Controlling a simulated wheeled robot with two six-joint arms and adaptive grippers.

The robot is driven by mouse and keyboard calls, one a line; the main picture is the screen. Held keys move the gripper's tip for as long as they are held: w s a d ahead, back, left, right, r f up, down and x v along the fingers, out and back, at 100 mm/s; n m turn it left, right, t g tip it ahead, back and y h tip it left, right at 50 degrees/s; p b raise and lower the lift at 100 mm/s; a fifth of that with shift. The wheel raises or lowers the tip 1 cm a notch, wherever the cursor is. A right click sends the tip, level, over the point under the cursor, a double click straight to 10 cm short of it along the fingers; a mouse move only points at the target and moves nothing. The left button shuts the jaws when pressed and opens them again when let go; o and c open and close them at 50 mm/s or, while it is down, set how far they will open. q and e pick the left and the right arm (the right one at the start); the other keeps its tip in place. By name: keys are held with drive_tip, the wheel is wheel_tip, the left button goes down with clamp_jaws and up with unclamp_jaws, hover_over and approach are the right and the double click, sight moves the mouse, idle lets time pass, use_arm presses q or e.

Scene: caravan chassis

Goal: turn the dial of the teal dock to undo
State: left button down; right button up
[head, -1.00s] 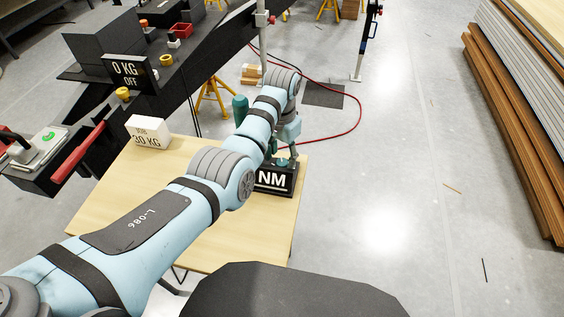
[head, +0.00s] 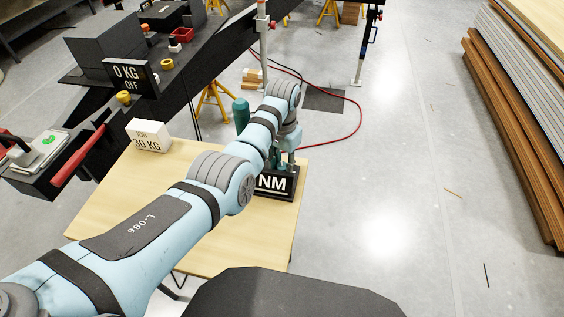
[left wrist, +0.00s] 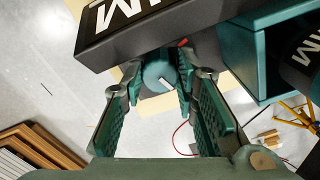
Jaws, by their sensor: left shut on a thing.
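The dock shows in the head view as a black base with a white NM label (head: 275,183), at the right edge of the wooden table; my left arm partly hides it. A teal upright part (head: 240,116) stands behind the arm. In the left wrist view the black NM panel (left wrist: 130,22) is at the top and a teal box (left wrist: 238,58) is to the right. The round teal dial (left wrist: 157,74), with a small pale mark, sits between the fingertips of my left gripper (left wrist: 163,78), which is shut on it. The gripper (head: 286,158) is small in the head view. My right gripper is out of view.
A white 30 KG block (head: 149,136) stands at the table's back left. A black 0 KG OFF display (head: 131,76) is on the dark chassis behind. A red hose (head: 350,120) lies on the floor beyond. The near part of the wooden table (head: 225,245) is bare.

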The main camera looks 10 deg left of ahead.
sight(283, 165)
use_arm(q)
drive_tip(key=shift+r+n+p, duration=0.15)
drive_tip(key=shift+n+p, duration=0.6)
drive_tip(key=shift+n, duration=0.35)
drive_tip(key=shift+n+p, duration=0.45)
drive_tip(key=shift+n, duration=1.25)
drive_tip(key=c, duration=1.3)
unclamp_jaws()
wheel_tip(283, 165, up, 12)
drive_tip(key=shift+f, duration=0.1)
